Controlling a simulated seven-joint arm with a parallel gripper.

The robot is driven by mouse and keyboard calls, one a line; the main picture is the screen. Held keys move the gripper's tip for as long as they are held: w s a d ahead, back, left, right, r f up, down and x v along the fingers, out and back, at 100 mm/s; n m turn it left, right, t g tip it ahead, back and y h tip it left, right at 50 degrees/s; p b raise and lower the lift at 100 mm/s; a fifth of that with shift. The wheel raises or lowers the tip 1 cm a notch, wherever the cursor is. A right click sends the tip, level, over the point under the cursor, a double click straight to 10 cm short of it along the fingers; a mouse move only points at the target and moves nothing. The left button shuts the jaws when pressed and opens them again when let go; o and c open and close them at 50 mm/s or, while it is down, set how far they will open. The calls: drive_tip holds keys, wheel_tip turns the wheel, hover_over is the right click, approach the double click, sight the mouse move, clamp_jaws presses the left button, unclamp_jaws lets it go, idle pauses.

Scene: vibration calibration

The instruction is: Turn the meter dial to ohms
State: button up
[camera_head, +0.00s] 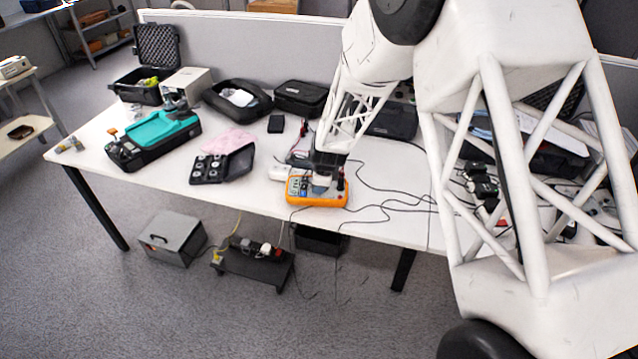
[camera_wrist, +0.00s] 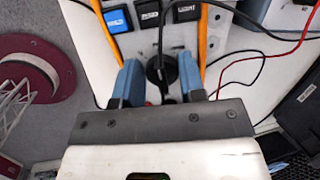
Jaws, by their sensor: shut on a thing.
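The orange-edged multimeter (camera_head: 298,190) lies on the white table near its front edge, in the middle of the head view. In the wrist view its pale face (camera_wrist: 128,42) and several buttons show. My gripper (camera_wrist: 159,66) reaches down onto the meter, its blue fingers on either side of the black round dial (camera_wrist: 157,74). The fingers are shut on the dial. In the head view the gripper (camera_head: 326,178) covers part of the meter, and the dial is hidden there. The dial's setting cannot be read.
Black leads (camera_head: 385,207) run over the table to the right of the meter. A black tray (camera_head: 238,163), a teal-and-black case (camera_head: 155,140) and a pink cloth (camera_head: 228,140) lie to the left. A red lead (camera_wrist: 285,55) passes at the right of the wrist view.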

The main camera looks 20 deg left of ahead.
drive_tip(key=o, duration=0.9)
drive_tip(key=shift+r, duration=0.1)
drive_tip(key=v, duration=0.7)
drive_tip(key=shift+r, duration=0.35)
drive_tip(key=shift+c, duration=0.3)
